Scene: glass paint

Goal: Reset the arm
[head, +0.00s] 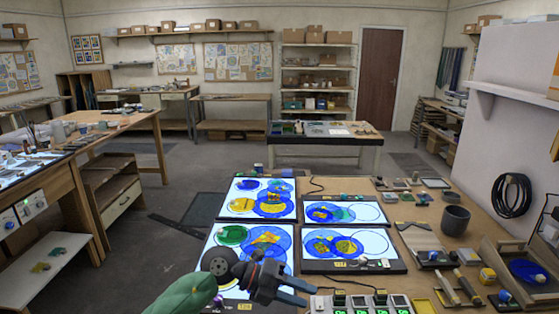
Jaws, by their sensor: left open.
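My left arm (188,297) comes in at the bottom centre with a green sleeve-like link and a dark wrist. My left gripper (303,291) points right, in front of the lower light panels, with its fingers apart. I see nothing between the fingers. It appears to be above the near part of the table, but its exact height is hard to tell. My right gripper is not in view.
Lit panels with blue, green and yellow glass discs, such as the upper right panel (346,227), cover the table's left part. Green-lit devices (360,303) stand close to the gripper. A grey pot (455,220) and a tray with a blue disc (527,271) are right.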

